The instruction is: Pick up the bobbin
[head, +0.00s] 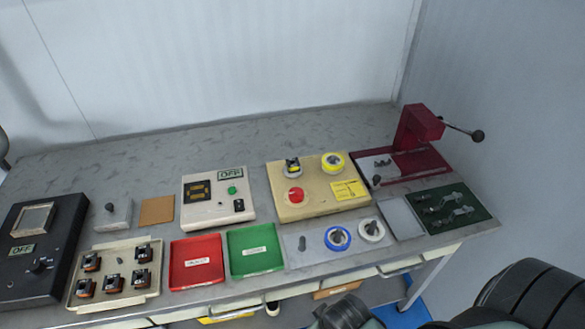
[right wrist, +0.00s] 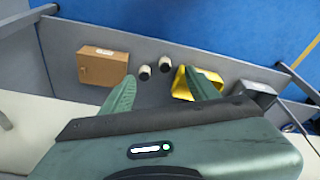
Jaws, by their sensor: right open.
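I cannot tell which one the task means. My right gripper (right wrist: 158,78) is open and empty in the right wrist view. It is away from these parts, with a lower shelf in view beyond its fingers. My left gripper is not in view.
A red tray (head: 196,263) and a green tray (head: 255,250) lie beside the cream tray. The lower shelf holds a brown box (right wrist: 103,67) and a yellow bin (right wrist: 181,85).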

